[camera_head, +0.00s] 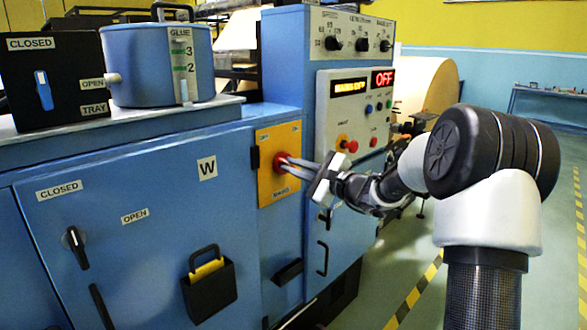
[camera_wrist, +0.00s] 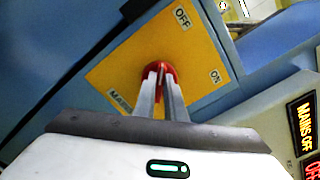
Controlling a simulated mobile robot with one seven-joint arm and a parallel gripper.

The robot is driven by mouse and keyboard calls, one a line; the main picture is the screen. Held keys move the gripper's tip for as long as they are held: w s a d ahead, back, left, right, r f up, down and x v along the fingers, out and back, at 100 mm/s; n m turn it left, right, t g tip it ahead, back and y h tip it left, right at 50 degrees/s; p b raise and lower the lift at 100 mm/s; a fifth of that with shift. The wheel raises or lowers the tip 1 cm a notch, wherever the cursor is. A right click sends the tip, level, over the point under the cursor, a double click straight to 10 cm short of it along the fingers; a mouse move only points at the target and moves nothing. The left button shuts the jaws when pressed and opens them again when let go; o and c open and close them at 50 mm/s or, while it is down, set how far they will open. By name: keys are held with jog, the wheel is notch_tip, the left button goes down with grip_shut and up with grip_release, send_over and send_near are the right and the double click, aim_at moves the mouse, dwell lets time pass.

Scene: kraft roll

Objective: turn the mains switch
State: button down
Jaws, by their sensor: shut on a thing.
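The mains switch is a red rotary knob (camera_head: 281,162) on a yellow plate (camera_head: 266,190) on the front of the blue machine. It also shows in the wrist view as a red knob (camera_wrist: 152,68) on the yellow plate (camera_wrist: 118,75), with labels OFF, ON and MAINS. My gripper (camera_head: 286,163) is at the knob, its two fingers (camera_wrist: 160,82) shut on the knob's grip, which they partly hide. The exact angle of the grip is hard to tell. A display (camera_wrist: 304,124) in the wrist view reads MAINS OFF.
A control panel (camera_head: 348,105) with a lit red OFF display (camera_head: 383,79), buttons and a red mushroom button (camera_head: 351,146) stands right of the switch. A glue pot (camera_head: 155,70) and a black box (camera_head: 60,95) stand on the machine top. Open floor (camera_head: 560,215) lies at right.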

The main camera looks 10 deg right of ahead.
jog(key=c, duration=1.8)
grip_release()
jog(key=p+v, duration=0.2)
jog(key=v, duration=1.5)
jog(key=shift+s+d+p, duration=0.15)
jog(key=shift+s+p, duration=0.05)
jog(key=shift+p, duration=0.1)
